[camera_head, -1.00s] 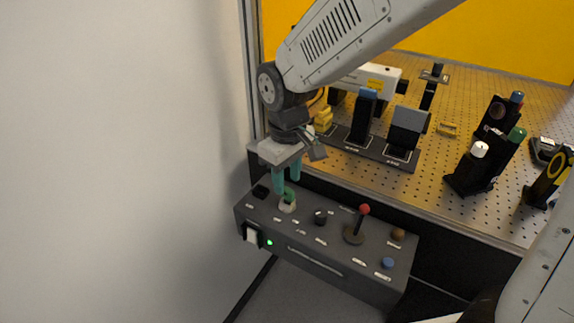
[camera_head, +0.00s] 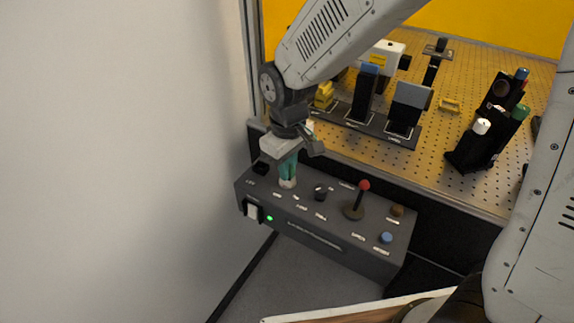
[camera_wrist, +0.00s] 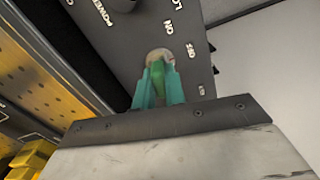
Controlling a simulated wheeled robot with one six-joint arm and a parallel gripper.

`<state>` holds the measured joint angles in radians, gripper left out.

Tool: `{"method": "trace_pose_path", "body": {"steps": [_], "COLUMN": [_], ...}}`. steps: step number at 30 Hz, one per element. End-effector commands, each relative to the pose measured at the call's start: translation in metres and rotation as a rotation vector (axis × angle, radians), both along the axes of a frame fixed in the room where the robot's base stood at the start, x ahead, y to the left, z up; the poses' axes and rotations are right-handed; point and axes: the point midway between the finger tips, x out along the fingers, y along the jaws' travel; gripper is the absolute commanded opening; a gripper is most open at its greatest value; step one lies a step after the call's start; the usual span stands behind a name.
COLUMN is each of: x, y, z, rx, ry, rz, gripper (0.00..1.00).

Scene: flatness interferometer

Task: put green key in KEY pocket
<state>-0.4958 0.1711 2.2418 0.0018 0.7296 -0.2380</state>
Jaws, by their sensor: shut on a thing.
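The green key (camera_wrist: 156,80) shows in the wrist view between my two teal fingers. It stands at a pale round switch (camera_wrist: 160,55) on the dark control box (camera_head: 330,228). My gripper (camera_head: 288,172) is shut on the key, its fingers pointing down at the left part of the box top. In the head view the fingers hide the key, and the pale switch (camera_head: 288,184) shows just below them. The wrist view also shows my gripper (camera_wrist: 156,90) close around the key. I cannot tell which place is the KEY pocket; the box labels are too small to read in the head view.
A black square part (camera_head: 261,168) lies left of my gripper on the box. Behind is a perforated optics table (camera_head: 455,190) with mounts. A wall is close at left.

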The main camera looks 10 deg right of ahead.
Motion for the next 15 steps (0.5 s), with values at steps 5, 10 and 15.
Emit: {"method": "trace_pose_path", "body": {"steps": [5,10,15], "x": [0.001,0.001,0.000], "y": [0.000,0.000,0.000], "z": [0.007,0.016,0.024], "rx": [0.001,0.001,0.001], "ry": [-0.003,-0.002,-0.002], "rz": [0.000,0.000,0.000], "gripper": [0.00,0.00,0.00]}}
